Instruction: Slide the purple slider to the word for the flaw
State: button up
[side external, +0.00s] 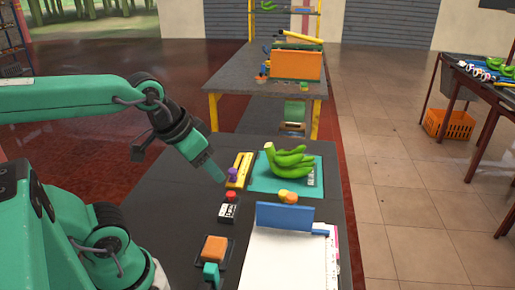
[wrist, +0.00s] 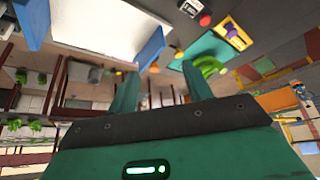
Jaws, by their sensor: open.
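The purple slider (side external: 233,175) sits near the front end of a yellow slider plate (side external: 243,162) on the dark table. In the wrist view the purple slider (wrist: 231,33) and yellow plate show at the upper right; any words are too small to read. Green bananas (side external: 288,160) lie on a teal mat (side external: 262,186) right of the plate. Whether the bananas have a flaw cannot be told. My gripper (side external: 219,177) is open and empty, just left of the slider and apart from it. In the wrist view my gripper (wrist: 158,72) shows two spread fingers.
A red button (side external: 231,195) on a labelled box stands in front of the plate. Yellow-orange pieces (side external: 288,197) lie near the mat. A blue upright panel (side external: 284,216) stands beside a white board (side external: 280,260). An orange block (side external: 214,248) is nearer me.

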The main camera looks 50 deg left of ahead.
jog(key=w+n, duration=0.1)
jog(key=n+g, duration=0.6)
jog(key=n, duration=1)
send_over(232, 170)
jog(key=f, duration=1.2)
jog(key=shift+d+f, duration=0.25)
jog(key=shift+w+a+f+n, duration=0.1)
jog(key=shift+a+f+n, duration=0.2)
jog(key=shift+n, duration=0.1)
jog(key=shift+f, duration=0.1)
jog(key=shift+f, duration=3.8)
